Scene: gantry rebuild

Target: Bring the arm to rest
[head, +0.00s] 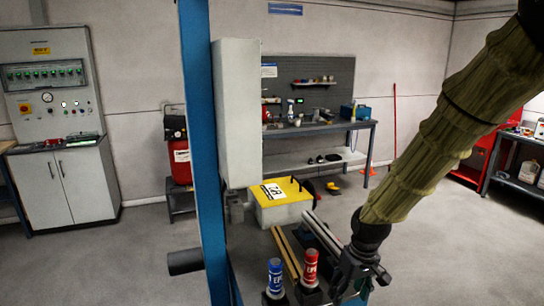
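My arm, in an olive-green ribbed sleeve, comes down from the upper right of the head view. My gripper (358,292), black, is at its lower end, low in the picture and right of centre.
A blue post (203,150) with a grey box (237,112) rises left of centre. A yellow-topped case (282,198) and long metal bars (322,236) lie behind the bottles. A workbench (318,130) stands at the back wall, a control cabinet (62,190) at left. Floor at right is open.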

